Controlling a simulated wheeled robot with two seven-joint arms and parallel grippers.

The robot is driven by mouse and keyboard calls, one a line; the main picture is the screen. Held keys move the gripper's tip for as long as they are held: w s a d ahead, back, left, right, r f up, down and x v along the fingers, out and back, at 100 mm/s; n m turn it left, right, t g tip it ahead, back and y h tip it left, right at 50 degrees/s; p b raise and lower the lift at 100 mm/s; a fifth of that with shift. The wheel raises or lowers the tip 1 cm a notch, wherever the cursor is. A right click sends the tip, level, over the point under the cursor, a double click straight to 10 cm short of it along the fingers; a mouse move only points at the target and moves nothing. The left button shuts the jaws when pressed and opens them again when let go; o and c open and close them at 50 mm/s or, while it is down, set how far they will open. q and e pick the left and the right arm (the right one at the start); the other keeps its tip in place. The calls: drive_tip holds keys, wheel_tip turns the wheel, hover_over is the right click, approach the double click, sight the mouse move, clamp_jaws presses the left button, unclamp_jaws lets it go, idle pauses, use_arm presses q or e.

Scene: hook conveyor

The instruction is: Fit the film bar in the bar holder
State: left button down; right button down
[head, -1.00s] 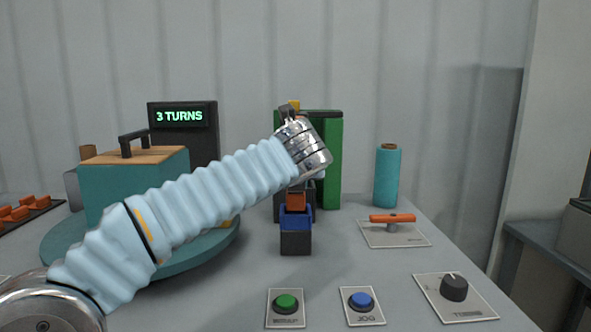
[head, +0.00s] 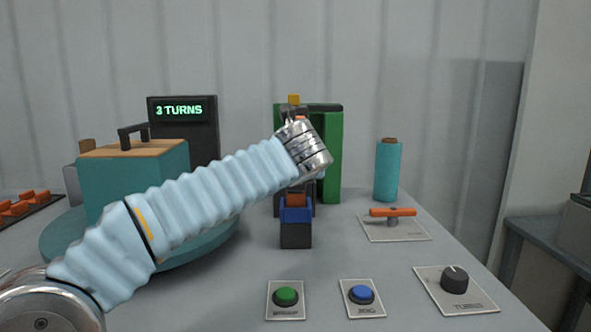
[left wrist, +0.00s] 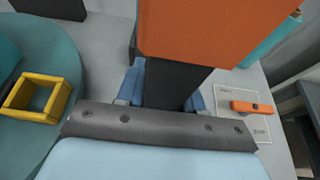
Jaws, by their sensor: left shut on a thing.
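My left gripper (left wrist: 168,82) is shut on the dark part of the film bar, which has a large orange block (left wrist: 215,35); its blue fingers lie on either side of the dark part in the left wrist view. In the head view my wrist hides most of the gripper and bar. My right gripper is not in view.
A green tower (head: 331,160) stands behind the holder. A teal roll (head: 387,170), an orange handle (head: 393,212), green and blue buttons and a dark knob (head: 454,279) are at right.

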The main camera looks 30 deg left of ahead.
use_arm(q)
drive_tip(key=shift+f+b, duration=0.55)
drive_tip(key=shift+f, duration=0.4)
drive_tip(key=c, duration=0.6)
unclamp_jaws()
drive_tip(key=shift+c, duration=0.2)
drive_tip(key=shift+s, duration=0.1)
drive_tip(key=v, duration=1.3)
drive_tip(key=shift+s+d, duration=0.2)
drive_tip(key=shift+s, duration=0.1)
